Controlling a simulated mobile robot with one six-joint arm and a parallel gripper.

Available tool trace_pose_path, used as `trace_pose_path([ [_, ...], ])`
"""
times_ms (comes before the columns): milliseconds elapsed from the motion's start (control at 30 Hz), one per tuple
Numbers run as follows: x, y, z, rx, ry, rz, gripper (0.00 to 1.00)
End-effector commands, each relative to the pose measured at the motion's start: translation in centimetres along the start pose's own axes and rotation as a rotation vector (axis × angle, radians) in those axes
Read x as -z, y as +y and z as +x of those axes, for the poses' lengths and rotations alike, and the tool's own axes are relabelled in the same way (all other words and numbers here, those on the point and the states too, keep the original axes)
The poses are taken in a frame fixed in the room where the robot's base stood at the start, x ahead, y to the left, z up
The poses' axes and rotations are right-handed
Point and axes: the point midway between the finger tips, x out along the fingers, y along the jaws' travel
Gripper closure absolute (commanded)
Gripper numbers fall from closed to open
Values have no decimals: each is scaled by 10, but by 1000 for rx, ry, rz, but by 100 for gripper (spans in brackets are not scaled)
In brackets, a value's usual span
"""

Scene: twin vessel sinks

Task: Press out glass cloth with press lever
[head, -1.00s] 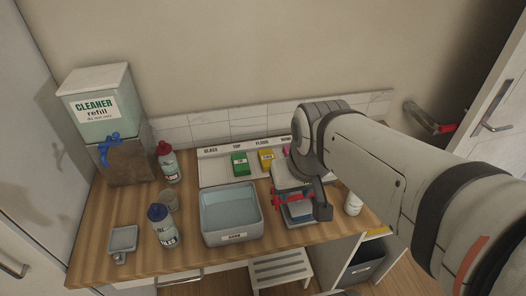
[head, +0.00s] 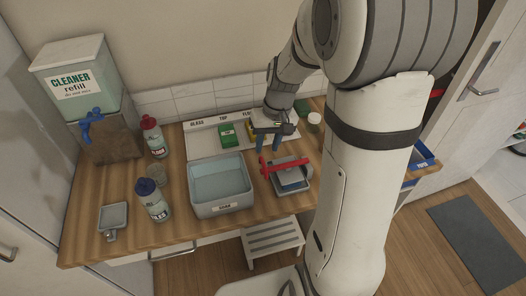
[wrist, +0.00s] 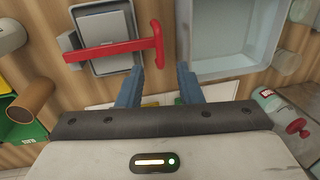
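The press (head: 291,181) stands on the counter right of the basin, with its red lever (head: 286,163) across the top. In the wrist view, the press (wrist: 103,22) is at upper left, and its red T-shaped lever (wrist: 120,47) reaches toward my left-hand finger. A blue edge shows at the press plate; I cannot tell whether it is the glass cloth. The slot under the GLASS label (head: 201,143) looks empty. My gripper (head: 275,148) is just behind the lever, above the counter. In the wrist view its blue fingers (wrist: 159,88) are apart with nothing between them.
The water basin (head: 221,187) is left of the press. Several bottles, including a blue-capped one (head: 152,200), and a small grey dish (head: 113,219) stand farther left. The labelled tray (head: 202,146) with a green block (head: 227,135) lies behind. A step stool (head: 272,240) is below.

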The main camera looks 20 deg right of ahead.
Motion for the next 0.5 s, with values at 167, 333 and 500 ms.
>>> trace_pose_path([
  [167, -1, 0, 29, -1, -5, 0, 67],
  [333, -1, 0, 47, 0, -3, 1, 67],
  [500, 0, 0, 52, -2, 1, 0, 67],
])
